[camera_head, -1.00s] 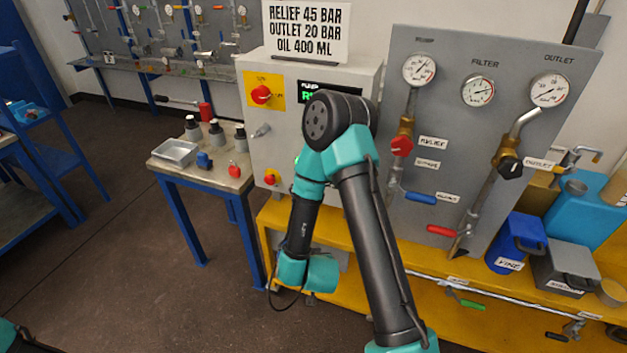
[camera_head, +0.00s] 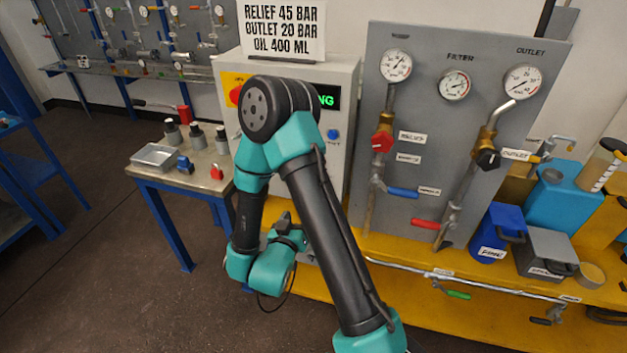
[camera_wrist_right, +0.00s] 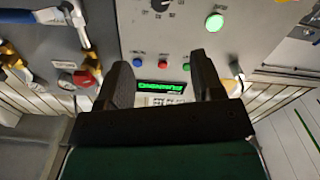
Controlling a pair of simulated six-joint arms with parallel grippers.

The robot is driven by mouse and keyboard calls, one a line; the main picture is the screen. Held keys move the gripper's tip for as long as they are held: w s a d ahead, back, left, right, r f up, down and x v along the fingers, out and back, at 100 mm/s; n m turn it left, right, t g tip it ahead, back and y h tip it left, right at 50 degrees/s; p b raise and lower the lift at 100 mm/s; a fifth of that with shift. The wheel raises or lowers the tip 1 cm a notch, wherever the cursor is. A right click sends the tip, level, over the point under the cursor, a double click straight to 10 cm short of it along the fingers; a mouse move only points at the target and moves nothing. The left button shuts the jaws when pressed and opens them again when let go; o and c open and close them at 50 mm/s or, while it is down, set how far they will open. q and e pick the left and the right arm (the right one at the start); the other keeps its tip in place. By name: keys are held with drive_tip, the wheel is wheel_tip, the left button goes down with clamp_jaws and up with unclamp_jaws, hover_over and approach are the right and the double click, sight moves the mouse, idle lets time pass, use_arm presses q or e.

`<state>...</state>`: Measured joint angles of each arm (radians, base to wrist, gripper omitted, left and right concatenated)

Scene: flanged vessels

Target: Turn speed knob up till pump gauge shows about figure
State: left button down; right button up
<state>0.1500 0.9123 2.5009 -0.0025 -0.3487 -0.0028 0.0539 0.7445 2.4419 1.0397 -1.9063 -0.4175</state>
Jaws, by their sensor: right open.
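The pump gauge appears to be the leftmost dial (camera_head: 396,65) on the grey panel; its label and reading are too small to make out. The control cabinet (camera_head: 340,75) is partly hidden behind my right arm. Its screen (camera_head: 327,96) shows green letters ending in "NG". In the right wrist view, a black knob with marks around it (camera_wrist_right: 160,5), likely the speed knob, is cut by the top edge. My right gripper (camera_wrist_right: 162,75) is open and empty, its fingers framing the lit screen (camera_wrist_right: 160,88) and apart from the knob. My left gripper is out of view.
A green lit button (camera_wrist_right: 214,22) is beside the knob. Blue, red and green buttons line the cabinet near the screen. A small table (camera_head: 205,160) with bottles and a tray stands left of my arm. Valves and pipes cover the grey panel (camera_head: 430,120).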

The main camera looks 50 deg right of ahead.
drive_tip(key=x, duration=1.7)
drive_tip(key=shift+d, duration=0.2)
drive_tip(key=c, duration=0.9)
drive_tip(key=shift+m, duration=0.3)
drive_tip(key=shift+m, duration=1.2)
drive_tip(key=o, duration=0.9)
